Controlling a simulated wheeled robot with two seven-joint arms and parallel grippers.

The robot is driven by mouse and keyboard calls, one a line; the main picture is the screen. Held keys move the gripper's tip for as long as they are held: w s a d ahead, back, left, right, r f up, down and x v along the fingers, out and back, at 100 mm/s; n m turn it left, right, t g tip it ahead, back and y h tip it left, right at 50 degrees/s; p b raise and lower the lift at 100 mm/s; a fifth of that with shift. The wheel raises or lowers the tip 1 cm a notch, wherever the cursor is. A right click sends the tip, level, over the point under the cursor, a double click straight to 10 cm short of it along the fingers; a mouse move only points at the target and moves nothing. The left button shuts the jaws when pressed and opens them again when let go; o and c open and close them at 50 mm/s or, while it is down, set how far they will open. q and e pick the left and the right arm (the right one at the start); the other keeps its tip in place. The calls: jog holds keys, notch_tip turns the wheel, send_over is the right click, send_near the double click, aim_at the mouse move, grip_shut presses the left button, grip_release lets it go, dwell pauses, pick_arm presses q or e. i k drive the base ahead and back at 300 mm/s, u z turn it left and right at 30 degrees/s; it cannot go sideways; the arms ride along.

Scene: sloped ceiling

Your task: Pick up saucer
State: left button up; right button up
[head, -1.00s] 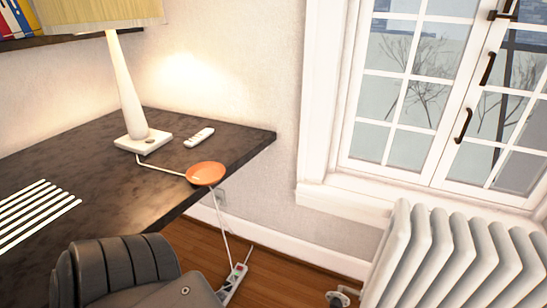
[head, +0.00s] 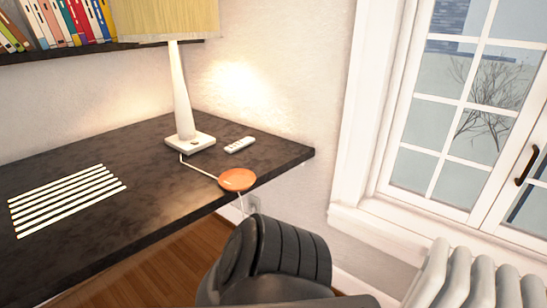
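The saucer (head: 237,179) is a small orange round dish. It lies flat near the front edge of the dark desk (head: 130,165), toward the desk's right end. A white lamp cord runs up to its left side, and the cord shows again below the desk edge. Nothing covers the saucer's top. Neither of my grippers is in view.
A lamp (head: 181,100) stands behind the saucer, and a white remote (head: 239,145) lies close behind it. A dark ribbed form, possibly a chair, (head: 290,252) stands below the desk edge. A radiator (head: 470,280) is at right.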

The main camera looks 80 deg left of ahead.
aim_at(240, 179)
jog(key=i, duration=1.1)
jog(key=u, duration=1.9)
